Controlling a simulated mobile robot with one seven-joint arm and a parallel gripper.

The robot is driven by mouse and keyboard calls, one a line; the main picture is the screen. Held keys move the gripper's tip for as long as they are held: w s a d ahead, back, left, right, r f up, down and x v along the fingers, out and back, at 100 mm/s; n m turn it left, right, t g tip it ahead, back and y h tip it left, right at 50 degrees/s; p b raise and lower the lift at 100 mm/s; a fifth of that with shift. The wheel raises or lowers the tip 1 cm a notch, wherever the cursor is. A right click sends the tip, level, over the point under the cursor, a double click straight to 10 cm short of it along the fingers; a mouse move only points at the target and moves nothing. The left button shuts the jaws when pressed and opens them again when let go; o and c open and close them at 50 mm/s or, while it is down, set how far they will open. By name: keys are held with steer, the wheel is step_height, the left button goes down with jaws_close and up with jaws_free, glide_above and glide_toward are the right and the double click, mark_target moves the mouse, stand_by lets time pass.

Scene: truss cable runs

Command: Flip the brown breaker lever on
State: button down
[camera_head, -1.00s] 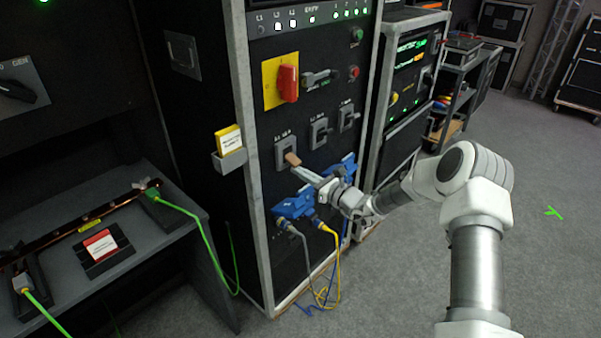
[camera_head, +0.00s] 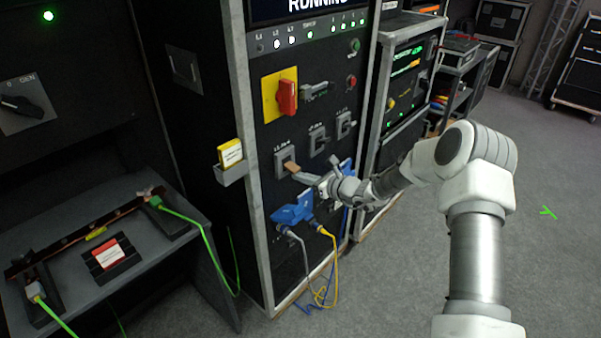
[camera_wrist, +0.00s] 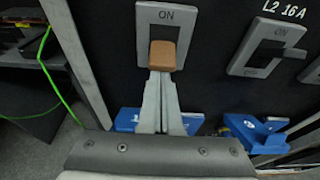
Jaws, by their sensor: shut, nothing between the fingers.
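The brown breaker lever (camera_head: 292,168) sticks out of its grey plate (camera_head: 279,164) on the front of the black cabinet. In the wrist view the brown lever (camera_wrist: 162,57) stands in the plate's slot, below the word ON. My gripper (camera_head: 306,178) is shut, with nothing between its fingers. In the wrist view the fingertips (camera_wrist: 161,76) lie side by side just under the lever's brown end. They look close to or touching its underside; I cannot tell which. The fingers hide the lower part of the plate.
Two more grey breakers, L2 (camera_head: 318,140) and another (camera_head: 344,125), sit to the right. Blue connectors (camera_head: 292,210) with yellow and grey cables are below. A red switch (camera_head: 287,97) on a yellow plate is above.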

step_height(320, 180, up, 3)
steer(key=g+h+p, duration=0.1)
steer(key=p, duration=0.3)
steer(key=shift+f+h, duration=0.15)
steer(key=shift+h, duration=0.25)
steer(key=r+g+h+p, duration=0.1)
steer(key=p, duration=0.2)
steer(key=shift+g+h+p, duration=0.3)
steer(key=shift+f, duration=0.15)
steer(key=shift+r+p, duration=0.35)
steer(key=shift+r, duration=0.55)
steer(key=b, duration=0.3)
glide_toward(296, 169)
steer(key=shift+s+d+r, duration=0.3)
steer(key=shift+s+d, duration=0.15)
steer(key=shift+d, duration=0.1)
steer(key=shift+s+d+r, duration=0.25)
steer(key=shift+s+d, duration=0.2)
steer(key=shift+d, duration=0.1)
